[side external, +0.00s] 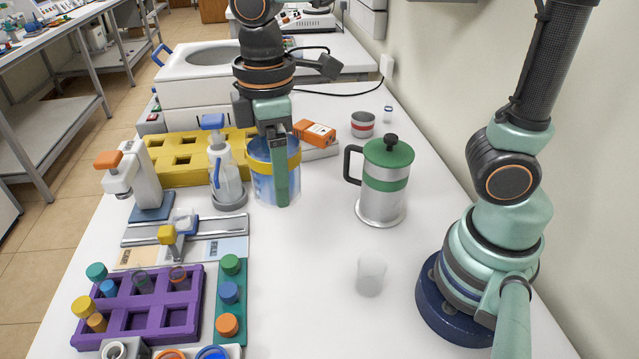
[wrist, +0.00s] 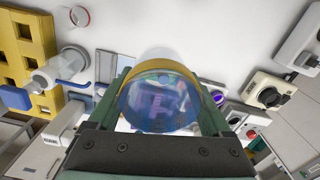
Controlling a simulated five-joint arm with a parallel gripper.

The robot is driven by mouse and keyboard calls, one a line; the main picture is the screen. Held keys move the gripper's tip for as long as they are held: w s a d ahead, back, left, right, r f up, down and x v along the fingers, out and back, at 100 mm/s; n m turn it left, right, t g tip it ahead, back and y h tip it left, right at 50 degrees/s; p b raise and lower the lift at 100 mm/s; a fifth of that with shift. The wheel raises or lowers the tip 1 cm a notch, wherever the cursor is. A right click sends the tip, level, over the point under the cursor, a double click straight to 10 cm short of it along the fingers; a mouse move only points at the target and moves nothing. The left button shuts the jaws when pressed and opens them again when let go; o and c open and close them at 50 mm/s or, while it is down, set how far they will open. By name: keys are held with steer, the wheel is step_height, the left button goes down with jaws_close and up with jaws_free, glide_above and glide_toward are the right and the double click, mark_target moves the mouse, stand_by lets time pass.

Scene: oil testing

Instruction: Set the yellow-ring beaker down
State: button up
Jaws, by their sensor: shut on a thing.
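The yellow-ring beaker (side external: 262,186) is clear with a blue tint and a yellow band near its top. It stands upright at the middle of the white table, to the right of the white wash bottle. My gripper (side external: 281,188) is shut on it from above, with one green finger down its near side. In the wrist view the round beaker (wrist: 158,103) sits between both green fingers of my gripper (wrist: 160,95). I cannot tell whether its base touches the table.
A wash bottle (side external: 226,178) stands close left, with a yellow rack (side external: 168,178) behind it. An orange box (side external: 314,133) lies behind. A green-lidded press pot (side external: 386,180) stands to the right. A purple rack (side external: 135,320) is at front left.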

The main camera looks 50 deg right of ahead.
steer(key=w+d+m, duration=0.4)
steer(key=d+m, duration=0.2)
steer(key=d, duration=0.1)
step_height(320, 180, down, 20)
steer(key=shift+s, duration=0.1)
steer(key=shift+f, duration=0.1)
steer(key=o, duration=1.2)
